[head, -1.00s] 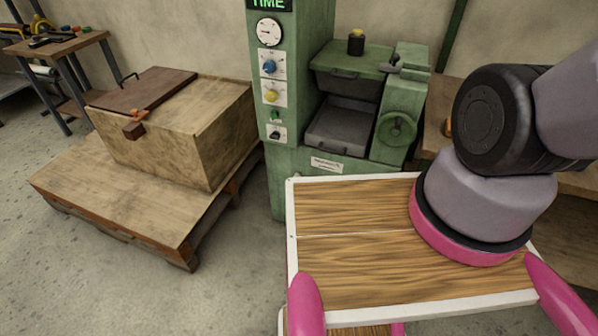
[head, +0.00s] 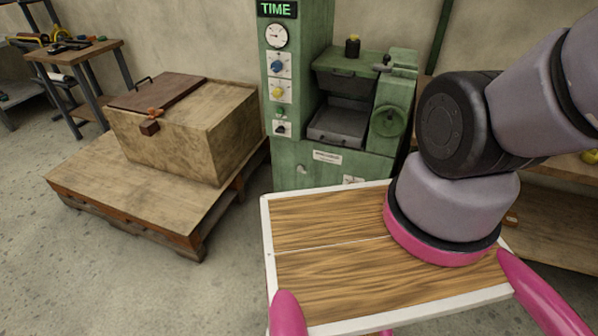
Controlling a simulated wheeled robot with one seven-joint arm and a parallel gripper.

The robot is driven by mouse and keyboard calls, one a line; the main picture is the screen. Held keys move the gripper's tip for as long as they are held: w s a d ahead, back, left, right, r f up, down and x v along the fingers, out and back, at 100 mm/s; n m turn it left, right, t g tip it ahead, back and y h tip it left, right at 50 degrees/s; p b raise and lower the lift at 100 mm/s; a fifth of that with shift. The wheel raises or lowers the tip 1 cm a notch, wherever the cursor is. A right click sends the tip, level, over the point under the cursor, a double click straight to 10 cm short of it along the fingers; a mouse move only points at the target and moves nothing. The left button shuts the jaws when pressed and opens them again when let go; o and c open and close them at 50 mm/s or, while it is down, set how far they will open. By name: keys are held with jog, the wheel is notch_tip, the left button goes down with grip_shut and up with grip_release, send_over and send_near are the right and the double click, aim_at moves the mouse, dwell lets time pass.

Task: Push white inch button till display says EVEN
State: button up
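The green machine (head: 296,155) stands against the wall. I cannot make out a white inch button at this size. My gripper is outside the view; only my arm shows at the right, in front of the machine's right side.
A wooden crate (head: 222,133) with a brown lid stands on a wooden platform (head: 115,194) left of the machine. A small workbench (head: 73,50) with tools is at the far left. The concrete floor (head: 60,275) at front left is clear.

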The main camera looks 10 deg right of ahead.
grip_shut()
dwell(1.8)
